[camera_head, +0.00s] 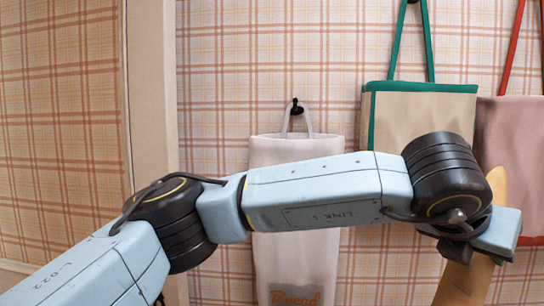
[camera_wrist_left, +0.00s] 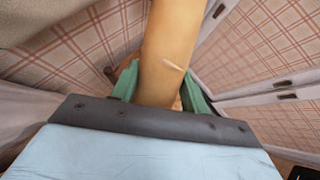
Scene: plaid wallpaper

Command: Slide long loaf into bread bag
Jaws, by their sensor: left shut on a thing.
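The long loaf (camera_head: 467,280) is golden brown and held tilted at the lower right of the head view. Its narrow top end shows above my left gripper (camera_head: 488,238), and its lower end runs out of the frame. In the left wrist view the loaf (camera_wrist_left: 172,45) lies between the two green fingers of my left gripper (camera_wrist_left: 163,82), which is shut on it. The white bread bag (camera_head: 290,152) hangs from a hook, with lettering "Bread" near the bottom. My left arm crosses in front of its middle. The loaf is to the right of the bag, apart from it. My right gripper is out of view.
A beige bag with green trim (camera_head: 420,115) and a pink bag with red straps (camera_head: 508,135) hang to the right of the bread bag. A dark hook (camera_head: 295,107) holds the bread bag on the plaid wall. A pale upright post (camera_head: 150,90) stands at left.

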